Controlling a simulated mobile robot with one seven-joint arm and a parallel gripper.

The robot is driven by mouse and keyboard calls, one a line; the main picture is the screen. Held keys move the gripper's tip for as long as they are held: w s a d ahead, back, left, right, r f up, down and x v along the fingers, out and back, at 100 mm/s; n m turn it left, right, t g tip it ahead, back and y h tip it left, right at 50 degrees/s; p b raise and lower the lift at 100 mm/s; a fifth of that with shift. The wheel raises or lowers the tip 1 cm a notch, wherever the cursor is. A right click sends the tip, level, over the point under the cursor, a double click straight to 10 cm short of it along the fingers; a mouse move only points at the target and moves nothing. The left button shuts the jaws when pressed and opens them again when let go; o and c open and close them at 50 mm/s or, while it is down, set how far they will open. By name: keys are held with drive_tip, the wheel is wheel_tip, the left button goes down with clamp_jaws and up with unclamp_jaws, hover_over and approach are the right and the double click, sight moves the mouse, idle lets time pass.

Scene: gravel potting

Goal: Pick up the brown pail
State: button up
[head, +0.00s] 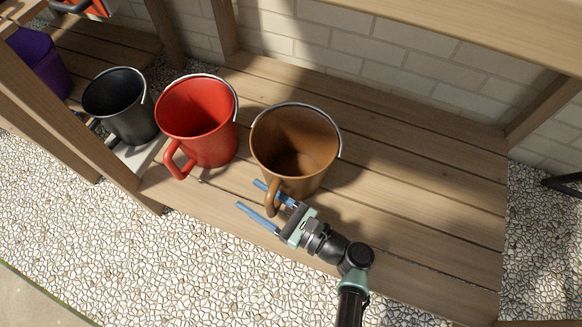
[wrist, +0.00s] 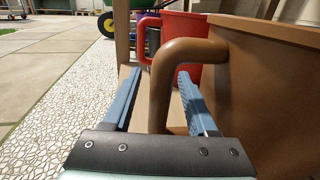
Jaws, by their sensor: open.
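The brown pail (head: 292,150) stands upright on the wooden shelf, with its handle (head: 272,196) facing the front edge. My gripper (head: 250,196) is open at that handle, one blue finger on either side of it in the head view. In the wrist view the brown handle (wrist: 160,88) rises between the two open fingers (wrist: 160,92), nearer the right finger. I cannot tell whether a finger touches it. The pail's brown wall (wrist: 270,90) fills the right of the wrist view.
A red pail (head: 200,122) stands just left of the brown one, its handle also toward the front. A black pail (head: 122,108) is further left beyond a wooden post. The wooden shelf (head: 420,200) is bare to the right. Gravel ground (head: 120,245) lies in front.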

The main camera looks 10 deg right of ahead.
clamp_jaws()
idle(1.4)
